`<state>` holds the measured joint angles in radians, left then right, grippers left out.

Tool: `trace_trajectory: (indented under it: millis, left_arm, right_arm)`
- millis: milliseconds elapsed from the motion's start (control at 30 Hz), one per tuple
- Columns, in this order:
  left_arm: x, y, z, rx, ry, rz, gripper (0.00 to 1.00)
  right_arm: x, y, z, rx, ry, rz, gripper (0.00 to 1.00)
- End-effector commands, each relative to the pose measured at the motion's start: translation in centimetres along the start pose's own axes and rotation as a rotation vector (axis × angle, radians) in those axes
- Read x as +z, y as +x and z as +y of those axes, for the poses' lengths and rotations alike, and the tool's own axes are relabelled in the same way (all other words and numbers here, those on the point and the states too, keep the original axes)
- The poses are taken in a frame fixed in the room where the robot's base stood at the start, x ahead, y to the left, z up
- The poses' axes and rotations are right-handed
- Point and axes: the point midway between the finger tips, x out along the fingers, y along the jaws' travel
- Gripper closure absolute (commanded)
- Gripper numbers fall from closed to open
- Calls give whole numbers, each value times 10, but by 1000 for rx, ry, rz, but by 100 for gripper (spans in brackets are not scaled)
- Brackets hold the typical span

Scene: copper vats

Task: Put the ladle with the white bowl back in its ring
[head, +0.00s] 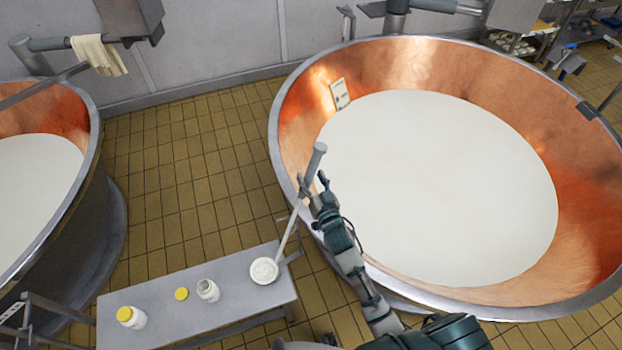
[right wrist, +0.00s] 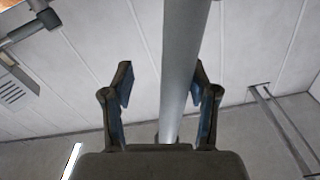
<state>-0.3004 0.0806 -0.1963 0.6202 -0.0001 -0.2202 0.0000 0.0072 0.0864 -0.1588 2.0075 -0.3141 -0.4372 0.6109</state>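The ladle's white bowl (head: 264,270) appears at the right end of the grey bench, its pale contents facing up. Its long shaft (head: 289,230) leans up and right to a thick grey handle end (head: 317,158) near the vat's rim. My right gripper (head: 315,188) is at the upper handle. My left gripper is not seen.
A copper vat (head: 300,110) of white liquid fills the right side; another vat (head: 88,200) stands left. On the bench (head: 180,315) are a yellow-capped jar (head: 131,317), a yellow lid (head: 181,294) and an open jar (head: 208,290). Tiled floor (head: 190,170) lies clear between the vats.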

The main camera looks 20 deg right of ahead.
Motion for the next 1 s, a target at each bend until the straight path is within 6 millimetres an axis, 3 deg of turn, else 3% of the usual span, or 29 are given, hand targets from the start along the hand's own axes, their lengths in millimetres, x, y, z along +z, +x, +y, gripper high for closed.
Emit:
trace_trajectory:
  millis: [167,367,800,1000]
  left_arm:
    - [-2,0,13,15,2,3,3]
    - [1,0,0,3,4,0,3]
    - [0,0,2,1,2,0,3]
    - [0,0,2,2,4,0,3]
  right_arm:
    - [-1,0,-3,-2,1,3,42]
    - [0,-9,-3,-1,2,1,42]
    - [1,-98,5,0,6,0,42]
    - [0,-118,4,-1,6,1,42]
